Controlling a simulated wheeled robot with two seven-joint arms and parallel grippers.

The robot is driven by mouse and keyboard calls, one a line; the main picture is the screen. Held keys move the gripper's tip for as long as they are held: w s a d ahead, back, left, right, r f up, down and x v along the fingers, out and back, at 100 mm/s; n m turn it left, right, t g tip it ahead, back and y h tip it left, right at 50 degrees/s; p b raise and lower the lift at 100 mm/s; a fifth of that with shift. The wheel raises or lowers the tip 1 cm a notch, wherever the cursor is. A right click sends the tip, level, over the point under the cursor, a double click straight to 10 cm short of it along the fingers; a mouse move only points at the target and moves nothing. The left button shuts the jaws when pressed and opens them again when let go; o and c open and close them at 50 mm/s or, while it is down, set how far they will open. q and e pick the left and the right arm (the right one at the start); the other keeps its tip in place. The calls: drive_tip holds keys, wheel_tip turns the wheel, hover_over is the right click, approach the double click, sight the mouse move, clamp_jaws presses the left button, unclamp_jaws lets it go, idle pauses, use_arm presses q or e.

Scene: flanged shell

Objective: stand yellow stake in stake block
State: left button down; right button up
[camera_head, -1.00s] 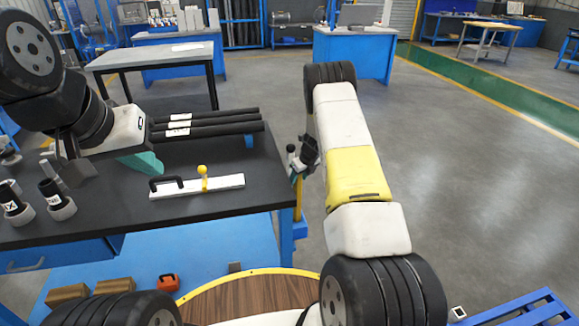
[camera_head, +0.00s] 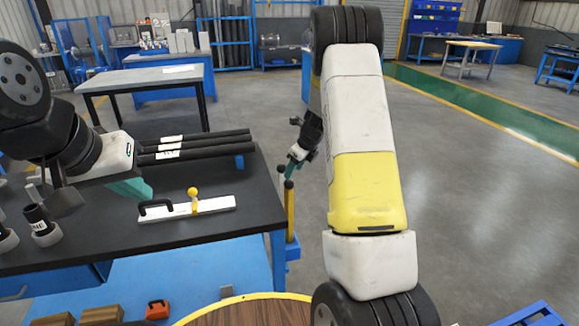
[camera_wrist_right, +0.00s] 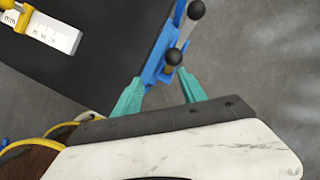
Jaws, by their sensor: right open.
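The yellow stake (camera_head: 290,208) stands upright beside the table's right edge, with a dark ball on top. In the right wrist view, two dark ball tops show, the nearer (camera_wrist_right: 173,56) and the farther (camera_wrist_right: 196,10), beside a blue block (camera_wrist_right: 154,66) at the table edge. I cannot tell how deep the shafts sit. My right gripper (camera_head: 289,169) is open above the stake. Its teal fingers (camera_wrist_right: 161,94) are spread, with the nearer ball just beyond them, seemingly untouched. My left gripper (camera_head: 131,188) hovers over the table at left; its finger gap is hidden.
A white plate (camera_head: 215,205) with a black handle and yellow knob lies on the dark table (camera_head: 225,224). Several black tubes (camera_head: 200,146) lie behind it. A dark cylinder (camera_head: 40,222) stands at left. Open floor (camera_head: 475,200) lies to the right.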

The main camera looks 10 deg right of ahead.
drive_tip(key=s+a+r+n+y, duration=0.1)
drive_tip(key=s+a+r+n, duration=0.2)
drive_tip(key=s+r+n, duration=0.6)
drive_tip(key=s+a+r+n, duration=0.45)
drive_tip(key=s+r, duration=0.25)
drive_tip(key=r, duration=0.4)
drive_tip(key=s+r+n+t, duration=0.1)
drive_tip(key=s+r+n, duration=0.1)
drive_tip(key=s+n, duration=0.5)
drive_tip(key=s+r+n+h, duration=0.1)
drive_tip(key=s+n, duration=0.7)
drive_tip(key=s, duration=0.6)
drive_tip(key=shift+r+t, duration=0.4)
drive_tip(key=shift+s+a, duration=0.1)
